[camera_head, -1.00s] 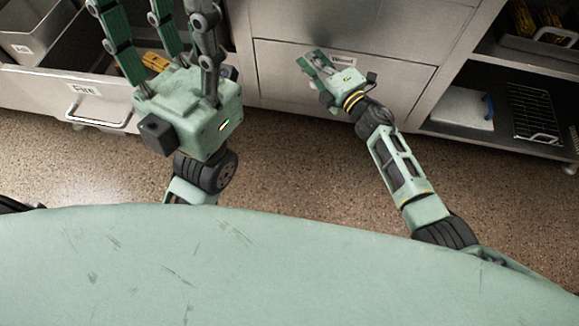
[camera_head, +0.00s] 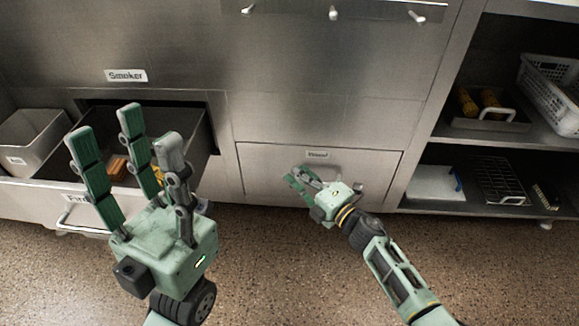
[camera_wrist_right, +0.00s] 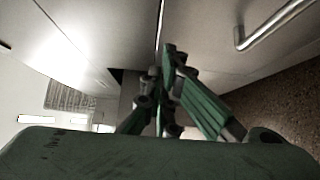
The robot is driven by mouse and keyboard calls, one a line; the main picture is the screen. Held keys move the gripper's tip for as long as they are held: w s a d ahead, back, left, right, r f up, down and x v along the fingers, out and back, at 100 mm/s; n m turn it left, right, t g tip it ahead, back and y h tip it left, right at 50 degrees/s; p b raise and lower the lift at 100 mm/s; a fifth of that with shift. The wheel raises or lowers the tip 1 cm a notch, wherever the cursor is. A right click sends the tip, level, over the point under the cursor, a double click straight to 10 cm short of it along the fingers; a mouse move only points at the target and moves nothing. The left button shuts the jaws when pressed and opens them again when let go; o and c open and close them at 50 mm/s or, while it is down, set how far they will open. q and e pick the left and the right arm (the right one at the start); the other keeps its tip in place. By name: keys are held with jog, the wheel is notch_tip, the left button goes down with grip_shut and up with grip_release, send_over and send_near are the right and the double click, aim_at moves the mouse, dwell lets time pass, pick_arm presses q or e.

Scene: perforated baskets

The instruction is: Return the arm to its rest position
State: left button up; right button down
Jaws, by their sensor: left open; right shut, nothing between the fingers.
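My left gripper (camera_head: 132,150) is at the left in the head view, its fingers pointing up and spread open with nothing between them. It is in front of the open drawer (camera_head: 205,150) as seen from the head. My right gripper (camera_head: 297,178) is lower and further right, in front of the closed lower drawer front (camera_head: 262,165). Its fingers are together and empty. In the right wrist view the fingers (camera_wrist_right: 170,75) converge to a point, with metal panels beyond them.
The open drawer at left holds a brown block (camera_head: 118,167) and yellow items partly hidden by my left fingers. A metal bin (camera_head: 30,140) stands beside it. An open shelf (camera_head: 470,140) at right holds a white basket (camera_head: 553,90), a tray and a wire rack (camera_head: 497,180). The floor is clear.

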jog(key=p+v, duration=0.1)
jog(key=v, duration=0.5)
jog(key=shift+s+p, duration=0.2)
jog(key=shift+p, duration=0.1)
